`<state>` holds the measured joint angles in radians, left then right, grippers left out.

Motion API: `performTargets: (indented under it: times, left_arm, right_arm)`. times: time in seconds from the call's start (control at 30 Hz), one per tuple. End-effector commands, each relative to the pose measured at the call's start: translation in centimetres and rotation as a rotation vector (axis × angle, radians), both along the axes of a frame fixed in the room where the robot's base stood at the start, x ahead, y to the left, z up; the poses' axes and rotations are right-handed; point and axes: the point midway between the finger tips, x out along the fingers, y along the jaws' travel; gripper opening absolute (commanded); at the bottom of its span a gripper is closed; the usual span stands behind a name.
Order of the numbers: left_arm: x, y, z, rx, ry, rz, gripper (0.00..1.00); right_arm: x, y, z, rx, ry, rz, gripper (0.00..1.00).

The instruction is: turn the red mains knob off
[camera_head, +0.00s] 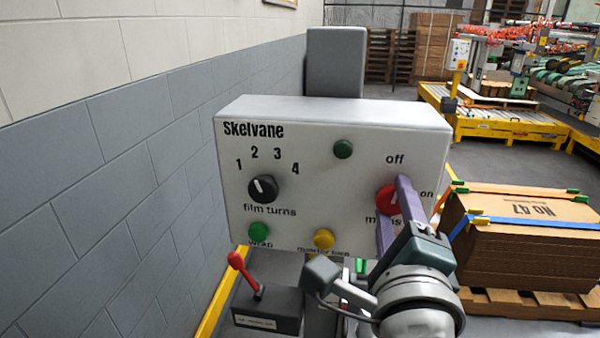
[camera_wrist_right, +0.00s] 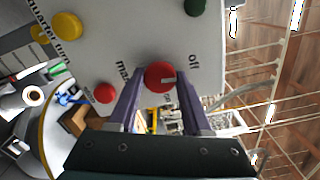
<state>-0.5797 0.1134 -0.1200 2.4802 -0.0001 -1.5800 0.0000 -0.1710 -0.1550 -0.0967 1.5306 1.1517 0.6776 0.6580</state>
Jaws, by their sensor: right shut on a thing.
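The red mains knob (camera_head: 386,201) is on the right of the pale Skelvane control panel (camera_head: 320,205), with "off" above it and "on" to its right. It also shows in the right wrist view (camera_wrist_right: 158,75), where its white mark points between the "off" and "on" labels. My right gripper (camera_head: 393,205) is shut on the knob, with one purple finger on each side; the fingers also show in the right wrist view (camera_wrist_right: 158,88). The fingers hide part of the knob and of the "mains" label in the head view. My left gripper is not in view.
The panel also has a black film turns knob (camera_head: 263,189), a green button (camera_head: 259,231), a yellow button (camera_head: 324,238) and a green lamp (camera_head: 343,149). A red button (camera_wrist_right: 104,93) shows in the wrist view. A red lever (camera_head: 243,270) stands below; strapped cartons (camera_head: 530,240) are right.

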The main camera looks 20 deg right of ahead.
Motion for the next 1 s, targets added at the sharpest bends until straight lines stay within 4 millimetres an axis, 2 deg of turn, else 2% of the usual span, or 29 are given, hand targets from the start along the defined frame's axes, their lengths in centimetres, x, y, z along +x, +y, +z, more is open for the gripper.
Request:
performTargets:
  times: [0.33,0.87,0.9,1.0]
  left_arm:
    - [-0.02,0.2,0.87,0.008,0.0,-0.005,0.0]
    - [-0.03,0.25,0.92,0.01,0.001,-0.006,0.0]
    - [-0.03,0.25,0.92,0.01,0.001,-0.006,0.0]
    - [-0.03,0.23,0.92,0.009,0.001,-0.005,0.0]
  right_arm:
    - [0.02,0.01,0.09,-0.119,0.073,-0.001,0.0]
    - [0.02,0.01,0.05,-0.142,0.086,0.0,0.0]
    - [0.02,0.01,0.05,-0.142,0.086,0.0,0.5]
    - [0.01,0.0,0.04,-0.142,0.086,0.0,0.61]
